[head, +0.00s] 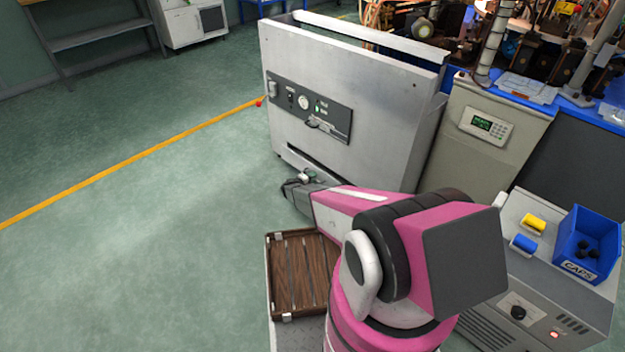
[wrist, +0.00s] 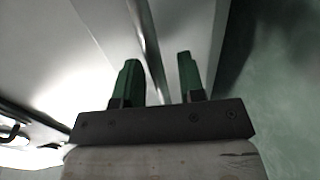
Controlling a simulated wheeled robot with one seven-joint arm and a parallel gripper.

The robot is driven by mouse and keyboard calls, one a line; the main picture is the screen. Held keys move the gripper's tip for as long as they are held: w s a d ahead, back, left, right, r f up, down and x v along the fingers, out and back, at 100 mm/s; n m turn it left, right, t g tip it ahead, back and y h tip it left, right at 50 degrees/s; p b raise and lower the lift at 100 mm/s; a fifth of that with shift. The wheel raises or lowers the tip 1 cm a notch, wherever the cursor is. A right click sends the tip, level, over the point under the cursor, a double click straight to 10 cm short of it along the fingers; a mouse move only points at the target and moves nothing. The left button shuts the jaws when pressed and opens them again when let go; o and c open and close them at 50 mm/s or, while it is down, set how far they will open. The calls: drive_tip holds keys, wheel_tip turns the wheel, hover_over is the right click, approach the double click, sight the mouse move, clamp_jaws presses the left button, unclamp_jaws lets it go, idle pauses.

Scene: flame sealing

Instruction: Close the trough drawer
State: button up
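The trough drawer shows in the head view as a large grey metal box front (head: 345,95) with a dark control panel. A gap runs along its top between the front plate and a rear rail, and a dark slot lies low on its front. My gripper (head: 290,186) is low at the front's lower left, close to the metal; I cannot tell whether it touches. In the wrist view my gripper (wrist: 158,78) has its two green fingers apart. A metal edge (wrist: 150,45) of grey panels runs behind and between them, and nothing is clearly clamped.
A beige cabinet with a keypad (head: 486,125) stands right of the drawer. A grey unit with a blue caps bin (head: 610,232) is at the lower right. A wooden-slatted tray (head: 274,270) lies below my arm. Open green floor (head: 130,240) spreads left.

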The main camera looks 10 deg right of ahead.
clamp_jaws()
drive_tip(key=shift+r+x, duration=0.25)
drive_tip(key=shift+x, duration=0.85)
drive_tip(key=shift+r+x, duration=0.2)
drive_tip(key=shift+x, duration=0.9)
unclamp_jaws()
drive_tip(key=shift+w+d, duration=0.1)
drive_tip(key=shift+d, duration=0.05)
drive_tip(key=v, duration=1.1)
